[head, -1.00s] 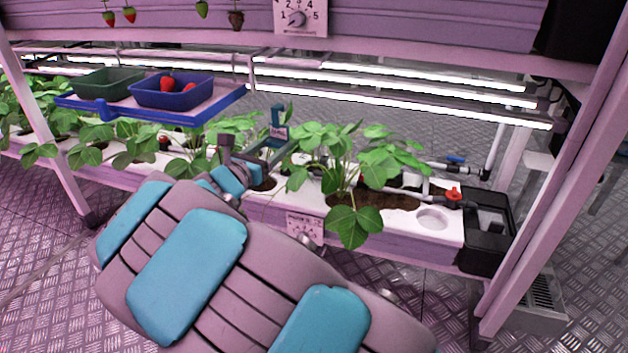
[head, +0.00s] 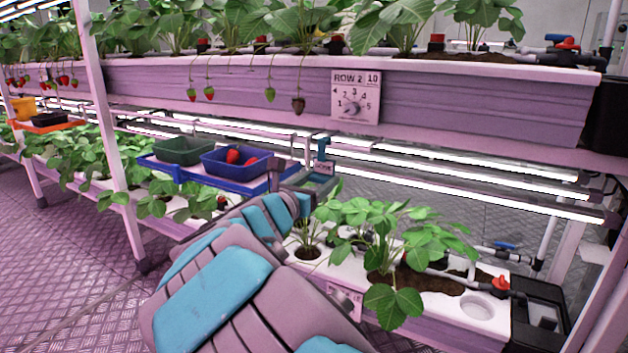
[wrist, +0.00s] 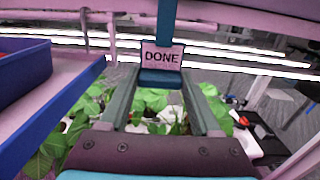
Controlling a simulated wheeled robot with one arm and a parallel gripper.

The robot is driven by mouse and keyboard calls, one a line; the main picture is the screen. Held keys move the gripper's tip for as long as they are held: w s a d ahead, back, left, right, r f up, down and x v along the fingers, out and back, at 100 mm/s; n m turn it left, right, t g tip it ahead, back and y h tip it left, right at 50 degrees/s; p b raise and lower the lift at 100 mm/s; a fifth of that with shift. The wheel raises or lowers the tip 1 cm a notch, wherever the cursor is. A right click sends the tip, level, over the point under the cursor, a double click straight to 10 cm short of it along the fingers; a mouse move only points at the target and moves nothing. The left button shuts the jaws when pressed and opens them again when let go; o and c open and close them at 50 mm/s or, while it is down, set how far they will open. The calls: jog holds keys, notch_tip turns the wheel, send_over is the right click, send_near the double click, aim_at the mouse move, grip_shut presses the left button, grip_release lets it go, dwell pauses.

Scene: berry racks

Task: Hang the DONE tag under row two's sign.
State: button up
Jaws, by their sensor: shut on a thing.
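The DONE tag (wrist: 161,57) is a small pale card with dark letters and a teal strip rising above it. My gripper (wrist: 160,80) is shut on it at its lower edge and holds it upright. In the head view the tag (head: 323,167) and my gripper (head: 315,182) are small, right of the blue tray and in front of the lit bars. Row two's sign (head: 356,90) is a pale plate reading "ROW 2 10" with a numbered dial, on the upper trough's front. The tag is below it and slightly left, apart from it.
A blue tray (head: 200,176) with a green punnet (head: 183,151) and a blue punnet (head: 232,171) of red berries is close left of my gripper. Berries (head: 298,105) hang from the upper trough (head: 480,105). Leafy plants (head: 400,240) stand below.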

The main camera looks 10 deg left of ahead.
jog(key=shift+p+x, duration=2.75)
jog(key=shift+x, duration=0.35)
jog(key=shift+w+f+b, duration=0.1)
jog(key=shift+f+b, duration=0.2)
jog(key=shift+b, duration=0.1)
jog(key=shift+f+b, duration=0.5)
jog(key=shift+b, duration=0.6)
jog(key=o, duration=1.3)
jog(key=shift+o, duration=0.2)
